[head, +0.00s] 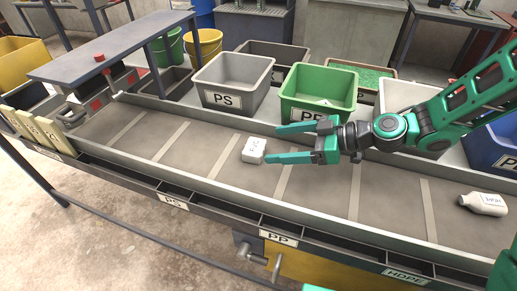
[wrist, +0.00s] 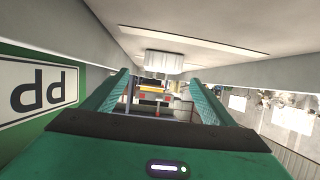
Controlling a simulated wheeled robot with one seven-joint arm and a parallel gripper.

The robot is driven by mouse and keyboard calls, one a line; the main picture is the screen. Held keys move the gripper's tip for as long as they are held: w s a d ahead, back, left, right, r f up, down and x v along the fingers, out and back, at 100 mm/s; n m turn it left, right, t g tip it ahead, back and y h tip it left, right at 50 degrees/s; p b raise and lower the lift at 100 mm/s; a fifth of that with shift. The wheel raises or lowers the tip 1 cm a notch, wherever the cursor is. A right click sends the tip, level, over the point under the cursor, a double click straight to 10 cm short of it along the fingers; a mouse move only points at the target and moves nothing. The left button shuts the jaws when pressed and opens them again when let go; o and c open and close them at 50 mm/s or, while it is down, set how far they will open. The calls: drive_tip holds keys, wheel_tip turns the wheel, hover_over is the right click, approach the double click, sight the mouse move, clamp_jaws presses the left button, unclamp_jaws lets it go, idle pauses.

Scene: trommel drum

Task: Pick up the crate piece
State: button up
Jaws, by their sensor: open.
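A small white block-like piece (head: 254,150), which I take to be the crate piece, lies on the grey conveyor belt (head: 330,190) near its middle. My gripper (head: 276,144) is open, with its two green fingers pointing left toward the piece. In the head view the lower fingertip reaches the piece's right edge; I cannot tell whether they touch. In the wrist view, which is upside down, the white ribbed piece (wrist: 164,61) is ahead of the open gripper (wrist: 159,78), beyond the fingertips. Nothing is held.
A white bottle (head: 483,204) lies on the belt at the right. Behind the belt stand a grey PS bin (head: 233,72) and a green PP bin (head: 318,82), close to my gripper. Raised rails edge the belt. A dark overhead frame (head: 110,45) stands at the left.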

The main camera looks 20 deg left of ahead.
sight(261, 147)
drive_tip(key=shift+f+x, duration=0.1)
drive_tip(key=shift+x, duration=1.85)
drive_tip(key=shift+f+x, duration=0.15)
drive_tip(key=shift+x, duration=1.85)
drive_tip(key=shift+s+d, duration=0.1)
drive_tip(key=shift+c, duration=0.3)
drive_tip(key=c, duration=1.1)
drive_tip(key=shift+r, duration=0.2)
wheel_tip(261, 147, up, 4)
drive_tip(key=shift+f, duration=0.15)
drive_tip(key=s+a+r, duration=0.7)
drive_tip(key=s, duration=0.2)
drive_tip(key=shift+s, duration=0.15)
